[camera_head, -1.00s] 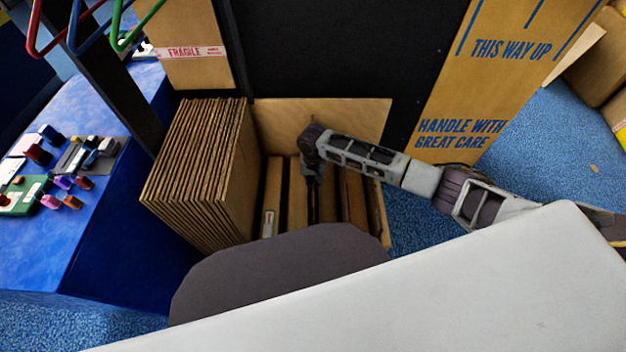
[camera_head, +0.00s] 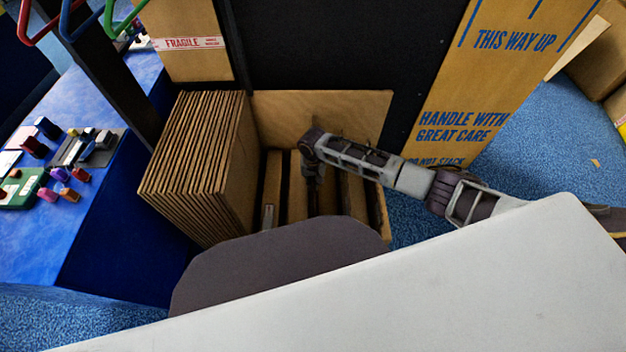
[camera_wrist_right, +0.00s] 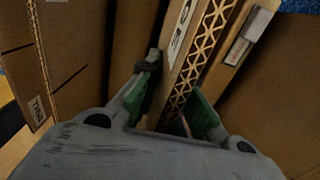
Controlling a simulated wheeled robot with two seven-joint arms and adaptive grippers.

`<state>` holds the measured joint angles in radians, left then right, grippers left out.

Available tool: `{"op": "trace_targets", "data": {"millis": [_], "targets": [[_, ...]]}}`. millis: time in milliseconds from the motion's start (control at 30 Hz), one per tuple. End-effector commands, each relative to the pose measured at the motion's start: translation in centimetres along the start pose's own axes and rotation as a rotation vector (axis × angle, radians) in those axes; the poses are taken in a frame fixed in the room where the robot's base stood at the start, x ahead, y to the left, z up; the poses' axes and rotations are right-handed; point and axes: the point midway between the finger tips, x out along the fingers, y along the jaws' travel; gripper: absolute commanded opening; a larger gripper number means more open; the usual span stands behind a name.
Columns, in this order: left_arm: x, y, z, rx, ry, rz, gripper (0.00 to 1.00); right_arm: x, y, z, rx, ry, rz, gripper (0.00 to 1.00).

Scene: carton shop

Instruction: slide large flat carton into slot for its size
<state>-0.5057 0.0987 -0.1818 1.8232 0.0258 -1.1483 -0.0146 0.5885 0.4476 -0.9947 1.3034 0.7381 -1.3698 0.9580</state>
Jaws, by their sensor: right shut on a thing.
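A wooden rack (camera_head: 345,112) with upright slots stands on the floor in the middle of the head view. My right gripper (camera_head: 312,178) points down into its slots. In the right wrist view my right gripper (camera_wrist_right: 172,115) has its green-padded fingers on either side of a flat carton (camera_wrist_right: 198,62), whose corrugated edge faces the camera. The gripper is shut on this carton. In the head view the arm and the dark rounded shape in front hide the carton's lower part, so I cannot tell how deep it sits. My left gripper is not in view.
A thick stack of flat cartons (camera_head: 200,160) stands at the rack's left. A black panel (camera_head: 340,50) rises behind. A tall printed carton (camera_head: 470,90) stands at the right. A blue table (camera_head: 100,225) with small items is at the left.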

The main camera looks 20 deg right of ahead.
Motion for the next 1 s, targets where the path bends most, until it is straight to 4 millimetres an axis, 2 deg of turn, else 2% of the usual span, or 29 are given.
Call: {"op": "trace_targets", "data": {"millis": [200,567,600,767,1000], "targets": [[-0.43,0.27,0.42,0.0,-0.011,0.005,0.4,0.53,0.02,-0.05,0.001,0.001,0.0,0.0],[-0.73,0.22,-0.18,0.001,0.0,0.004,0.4,0.59,0.0,-0.06,0.0,0.001,0.0,0.0],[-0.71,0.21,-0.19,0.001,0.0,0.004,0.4,0.59,0.0,-0.06,0.0,0.001,0.0,0.12],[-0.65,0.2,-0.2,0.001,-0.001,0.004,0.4,0.6,0.0,-0.05,0.0,0.001,0.0,0.32],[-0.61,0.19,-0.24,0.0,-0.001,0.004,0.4,0.66,0.04,0.01,0.0,0.0,0.001,0.33]]}}
